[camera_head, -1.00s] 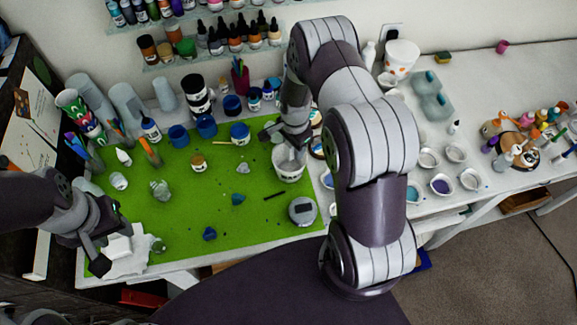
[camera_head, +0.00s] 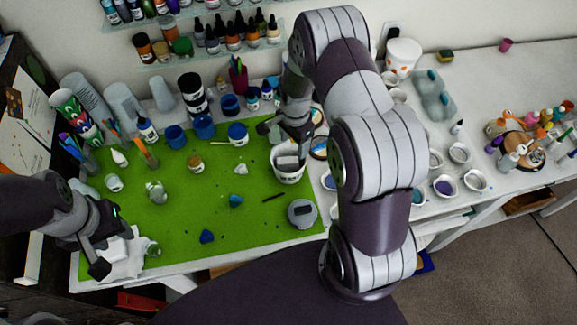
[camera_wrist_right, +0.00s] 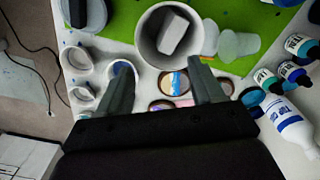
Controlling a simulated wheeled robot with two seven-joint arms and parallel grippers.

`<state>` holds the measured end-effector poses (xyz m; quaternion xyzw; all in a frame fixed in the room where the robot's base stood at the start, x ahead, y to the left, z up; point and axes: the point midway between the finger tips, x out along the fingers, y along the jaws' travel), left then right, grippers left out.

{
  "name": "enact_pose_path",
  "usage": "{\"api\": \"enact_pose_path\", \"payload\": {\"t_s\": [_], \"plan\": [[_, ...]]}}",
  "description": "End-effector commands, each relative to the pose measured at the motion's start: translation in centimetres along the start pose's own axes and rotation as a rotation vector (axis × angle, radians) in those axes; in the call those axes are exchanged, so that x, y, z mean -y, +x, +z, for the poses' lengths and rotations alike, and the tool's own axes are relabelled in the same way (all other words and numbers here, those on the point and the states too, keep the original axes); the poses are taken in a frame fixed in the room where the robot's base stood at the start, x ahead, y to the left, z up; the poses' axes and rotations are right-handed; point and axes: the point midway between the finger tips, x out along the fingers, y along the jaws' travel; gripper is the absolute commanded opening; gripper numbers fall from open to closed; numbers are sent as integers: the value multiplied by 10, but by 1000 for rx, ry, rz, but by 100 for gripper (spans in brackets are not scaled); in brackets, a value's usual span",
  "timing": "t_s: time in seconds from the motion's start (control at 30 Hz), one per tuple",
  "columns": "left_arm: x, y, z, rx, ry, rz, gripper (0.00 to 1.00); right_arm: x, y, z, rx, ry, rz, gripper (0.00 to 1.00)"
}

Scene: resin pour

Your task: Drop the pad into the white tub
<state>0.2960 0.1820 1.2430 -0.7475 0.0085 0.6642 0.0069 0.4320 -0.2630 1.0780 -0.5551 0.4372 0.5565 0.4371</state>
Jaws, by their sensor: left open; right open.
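The white tub (camera_head: 289,177) stands on the right part of the green mat; it also shows in the right wrist view (camera_wrist_right: 147,46). The pad, a pale rounded block (camera_wrist_right: 173,34), lies tilted inside the tub against its inner wall. In the head view it shows as a light patch within the rim. My right gripper (camera_wrist_right: 160,75) is open and empty, just outside the tub's rim in the wrist view, with nothing between its fingers. My left gripper (camera_head: 108,254) is open at the table's front left, over crumpled white paper (camera_head: 127,262).
The green mat (camera_head: 190,215) holds small jars, blue pieces and a grey round device (camera_head: 302,213). Blue tubs and bottles line its back. Small white cups (camera_head: 459,153) stand on the right table. In the wrist view, a white bottle (camera_wrist_right: 290,125) lies right of my right gripper.

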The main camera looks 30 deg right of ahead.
Motion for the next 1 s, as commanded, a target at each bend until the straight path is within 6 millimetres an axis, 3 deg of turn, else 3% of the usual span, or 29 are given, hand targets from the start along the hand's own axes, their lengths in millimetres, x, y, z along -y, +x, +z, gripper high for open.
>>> {"api": "enact_pose_path", "payload": {"t_s": [0.03,0.2,0.4,1.0], "plan": [[0,12,2,0,0,0,43,2,-9,0,-4,0,-8,67],[0,27,3,1,0,0,43,1,-54,0,-3,-1,-5,67],[0,33,4,0,0,0,43,0,-86,1,-2,-1,-2,67],[0,32,4,0,0,0,43,1,-91,1,-3,-48,-4,67]]}}
